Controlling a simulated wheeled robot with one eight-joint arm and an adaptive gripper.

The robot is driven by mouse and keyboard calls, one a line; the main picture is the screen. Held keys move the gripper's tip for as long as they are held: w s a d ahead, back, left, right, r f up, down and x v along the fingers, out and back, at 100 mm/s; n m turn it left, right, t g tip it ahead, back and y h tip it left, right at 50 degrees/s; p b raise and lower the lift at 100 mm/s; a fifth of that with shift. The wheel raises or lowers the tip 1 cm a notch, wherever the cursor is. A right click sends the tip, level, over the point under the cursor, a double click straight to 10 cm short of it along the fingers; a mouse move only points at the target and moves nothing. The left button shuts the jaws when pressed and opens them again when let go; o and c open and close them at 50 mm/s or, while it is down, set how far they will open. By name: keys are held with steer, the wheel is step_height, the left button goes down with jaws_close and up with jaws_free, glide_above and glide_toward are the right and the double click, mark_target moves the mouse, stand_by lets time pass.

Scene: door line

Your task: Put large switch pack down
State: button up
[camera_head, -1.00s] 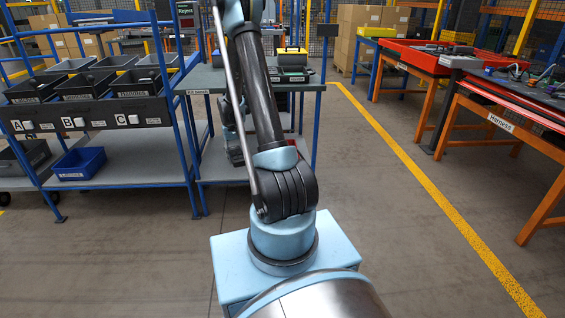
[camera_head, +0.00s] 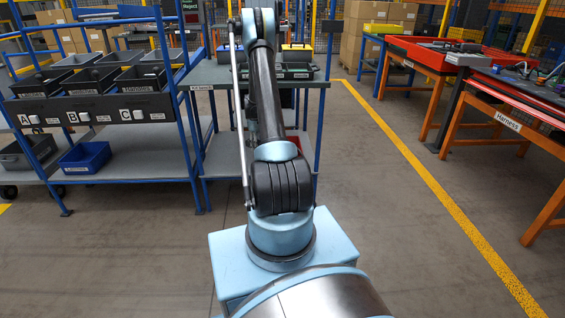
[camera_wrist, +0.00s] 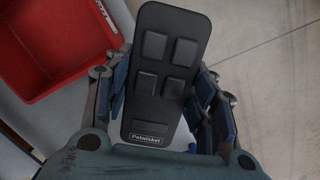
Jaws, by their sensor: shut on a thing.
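The large switch pack (camera_wrist: 153,112) is a dark, oblong panel with several square buttons and a small label reading roughly "Palwisket". It fills the middle of the wrist view. My gripper (camera_wrist: 164,92) is shut on it, with one finger against each long side. In the head view my arm hides the pack and my gripper.
A grey-topped bench (camera_head: 205,77) stands ahead, with cases on its back part. A rack (camera_head: 110,112) with dark trays and a blue bin (camera_head: 85,157) stands at left. Orange workbenches (camera_head: 510,118) stand at right. The floor between is clear.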

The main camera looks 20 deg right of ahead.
steer(key=w+d+f+n, duration=0.4)
steer(key=d, duration=0.5)
steer(key=w+d+f+n, duration=0.4)
steer(key=d, duration=0.4)
steer(key=shift+t+h, duration=0.3)
steer(key=shift+w+d+f, duration=0.1)
steer(key=shift+d+f, duration=0.05)
steer(key=shift+f, duration=2.45)
steer(key=shift+w+d+f, duration=0.1)
steer(key=shift+f, duration=2.45)
steer(key=shift+f, duration=0.1)
steer(key=o, duration=0.9)
steer(key=shift+c, duration=0.2)
step_height(320, 180, up, 8)
steer(key=shift+a+f, duration=0.15)
steer(key=shift+a, duration=0.3)
